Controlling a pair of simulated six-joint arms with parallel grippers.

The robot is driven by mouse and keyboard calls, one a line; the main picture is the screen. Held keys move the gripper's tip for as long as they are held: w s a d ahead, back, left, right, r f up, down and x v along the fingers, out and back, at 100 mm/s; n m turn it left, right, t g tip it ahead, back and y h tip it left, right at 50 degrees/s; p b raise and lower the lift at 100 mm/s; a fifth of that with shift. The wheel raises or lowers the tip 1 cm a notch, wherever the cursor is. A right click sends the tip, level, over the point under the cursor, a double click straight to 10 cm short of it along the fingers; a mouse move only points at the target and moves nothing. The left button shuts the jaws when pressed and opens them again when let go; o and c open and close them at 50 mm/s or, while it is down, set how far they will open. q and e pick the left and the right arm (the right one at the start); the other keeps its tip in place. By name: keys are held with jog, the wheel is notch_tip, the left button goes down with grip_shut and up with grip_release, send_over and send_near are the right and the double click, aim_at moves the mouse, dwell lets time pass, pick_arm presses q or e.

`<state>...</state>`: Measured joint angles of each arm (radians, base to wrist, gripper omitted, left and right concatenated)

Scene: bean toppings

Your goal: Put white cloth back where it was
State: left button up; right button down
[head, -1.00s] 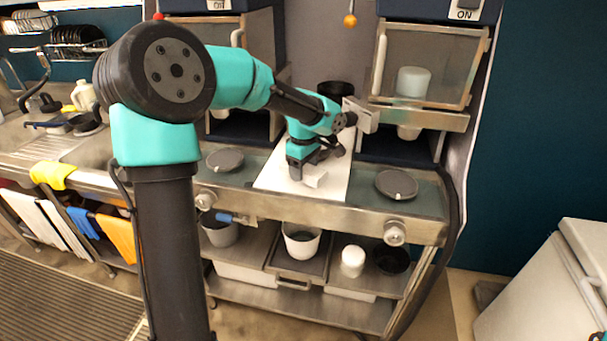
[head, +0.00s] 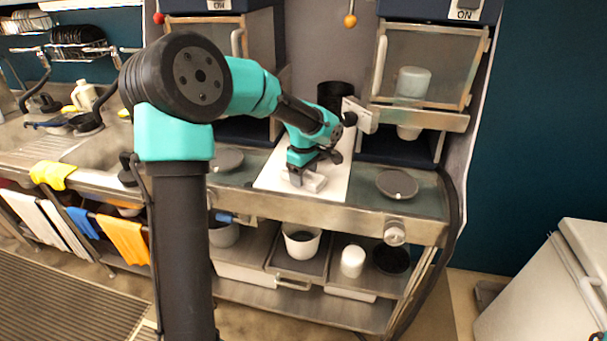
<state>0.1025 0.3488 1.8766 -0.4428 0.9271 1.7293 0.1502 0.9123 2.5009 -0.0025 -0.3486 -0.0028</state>
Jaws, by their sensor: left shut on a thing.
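My left gripper (head: 304,181) points down at a white flat sheet (head: 335,180) on the steel counter, between two dark round discs. It is shut on a small pale thing at its fingertips, low over or touching the sheet. Whether that pale thing is the white cloth cannot be told at this size. White hanging cloths or panels (head: 35,222) show at the lower left, beside a blue cloth (head: 82,222) and an orange cloth (head: 122,238). My right gripper is not in view.
A yellow cloth (head: 52,174) hangs over the sink counter's edge. Dark discs (head: 397,184) flank the white sheet. A black container (head: 335,96) stands behind it. Glass-fronted machines (head: 428,68) rise at the back. Pots (head: 302,240) fill the shelf below. Floor shows in front.

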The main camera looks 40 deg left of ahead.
pick_arm(q)
jog(key=o, duration=0.9)
jog(key=shift+f, duration=0.1)
notch_tip(320, 180, up, 12)
dwell(0.4)
dwell(0.5)
